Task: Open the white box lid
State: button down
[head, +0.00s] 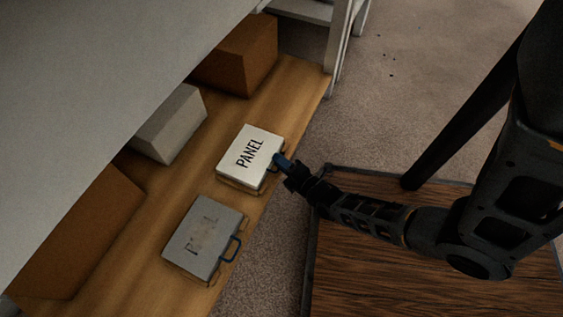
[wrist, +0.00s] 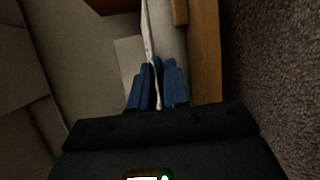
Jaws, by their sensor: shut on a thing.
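The white box (head: 235,183) with "PANEL" on its lid (head: 262,142) sits on the wooden shelf, near its right edge. My gripper (head: 280,161) reaches in from the right and meets the box's handle side. In the wrist view my gripper's blue fingers (wrist: 160,66) are closed around a thin white edge, which looks like the lid's rim (wrist: 146,32). The lid looks down or nearly down; a small gap cannot be told. The fingers partly hide the handle.
A grey box (head: 190,244) with worn lettering and a blue handle lies in front of the white box. A pale box (head: 170,123) and brown boxes (head: 236,58) stand behind. A white surface overhangs the left. Carpet (head: 430,80) lies right of the shelf.

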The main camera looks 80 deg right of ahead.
jog(key=shift+s, duration=0.1)
notch_tip(320, 180, up, 2)
jog(key=g+p, duration=0.1)
jog(key=p, duration=0.4)
jog(key=shift+r+y, duration=0.2)
jog(key=shift+y, duration=0.1)
jog(key=r+p, duration=0.1)
jog(key=p, duration=0.1)
jog(key=r+g+p, duration=0.1)
jog(key=p, duration=0.1)
jog(key=r+n+y+p, duration=0.1)
jog(key=p, duration=0.1)
jog(key=shift+w+r+g, duration=0.1)
jog(key=shift+w+g, duration=0.2)
notch_tip(320, 180, up, 4)
jog(key=w+g+y+p, duration=0.1)
jog(key=w+g+p, duration=0.1)
jog(key=p, duration=0.6)
notch_tip(320, 180, up, 5)
jog(key=n+g+y+p, duration=0.2)
jog(key=g+p, duration=0.3)
jog(key=p, duration=0.2)
send_over(260, 154)
jog(key=w+d+r+g, duration=0.2)
jog(key=w, duration=0.8)
jog(key=shift+d+r+y, duration=0.2)
jog(key=shift+d+y, duration=0.1)
jog(key=shift+d, duration=0.05)
jog(key=shift+w, duration=0.15)
